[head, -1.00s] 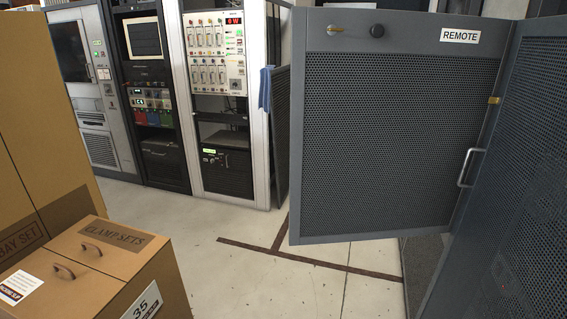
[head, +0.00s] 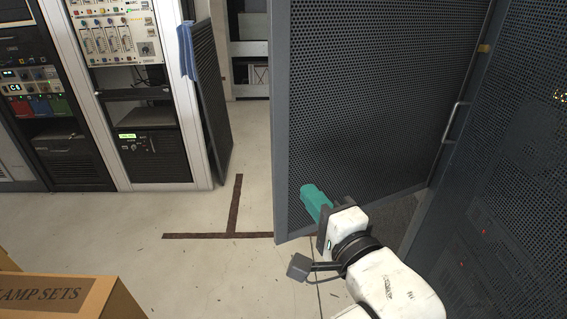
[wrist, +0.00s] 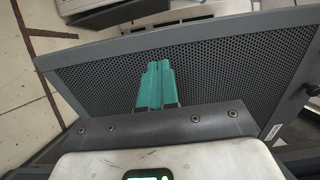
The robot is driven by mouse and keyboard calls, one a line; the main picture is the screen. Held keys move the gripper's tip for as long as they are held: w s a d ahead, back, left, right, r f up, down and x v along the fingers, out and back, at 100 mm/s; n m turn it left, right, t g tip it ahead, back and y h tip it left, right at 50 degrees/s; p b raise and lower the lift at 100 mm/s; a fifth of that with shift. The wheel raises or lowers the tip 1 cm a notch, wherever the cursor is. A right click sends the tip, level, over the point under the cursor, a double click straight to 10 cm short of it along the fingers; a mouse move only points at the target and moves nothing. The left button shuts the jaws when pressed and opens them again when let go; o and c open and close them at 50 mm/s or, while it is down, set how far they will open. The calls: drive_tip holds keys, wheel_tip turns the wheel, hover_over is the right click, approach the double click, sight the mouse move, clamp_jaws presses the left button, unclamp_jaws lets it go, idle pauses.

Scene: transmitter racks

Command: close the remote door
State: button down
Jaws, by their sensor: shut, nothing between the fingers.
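The remote door is a grey framed mesh door (head: 365,95). It stands open, swung out from the dark mesh cabinet (head: 515,170) on the right. In the wrist view the door (wrist: 215,60) spans the picture, with a small white label (wrist: 275,132) near its lower right edge. My gripper (head: 307,190) has teal fingers, shut and empty, in front of the door's lower left part. In the wrist view the fingers (wrist: 157,66) point at the mesh. I cannot tell whether they touch it.
A metal handle (head: 452,122) is on the right. Equipment racks (head: 140,90) stand at the back left, one with an open mesh door (head: 210,100) and a blue cloth (head: 187,50). A cardboard box (head: 70,295) is at lower left. The pale floor (head: 200,265) between is clear.

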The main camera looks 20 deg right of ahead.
sight(282, 159)
drive_tip(key=w, duration=0.7)
drive_tip(key=w+p, duration=0.1)
drive_tip(key=w, duration=0.2)
drive_tip(key=shift+w+a, duration=0.15)
drive_tip(key=shift+a, duration=0.15)
drive_tip(key=shift+w, duration=0.1)
